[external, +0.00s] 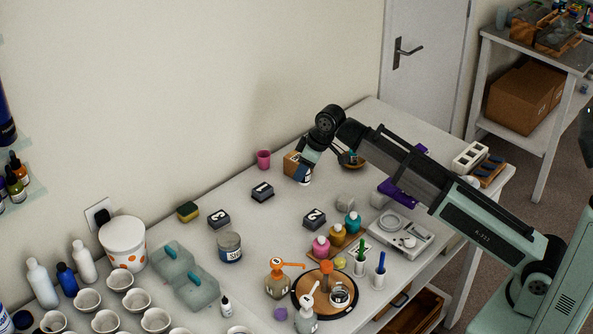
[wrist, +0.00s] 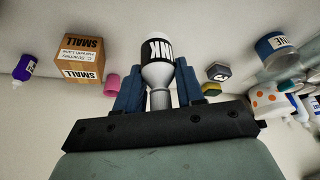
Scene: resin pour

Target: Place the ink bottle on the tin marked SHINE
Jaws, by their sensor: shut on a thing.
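The ink bottle (wrist: 157,62) is white with a black label reading INK. It is between the fingers of my gripper (wrist: 158,90), which is shut on it, in the wrist view. In the external view my gripper (external: 304,166) is at the back of the table beside a cardboard box, with the bottle's white lower part (external: 306,181) showing beneath it. I cannot tell whether the bottle touches the table. A tin (wrist: 275,46) with a partly visible label ending in INE is at the right in the wrist view. A matching tin (external: 229,248) stands mid-table in the external view; its label is too small to read.
The cardboard box (wrist: 79,57) marked SMALL and a pink cup (external: 263,159) are close to my gripper. Black numbered blocks (external: 219,219) and a sponge (external: 188,211) stand near the tin. Bottles and a round tray (external: 297,303) crowd the front.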

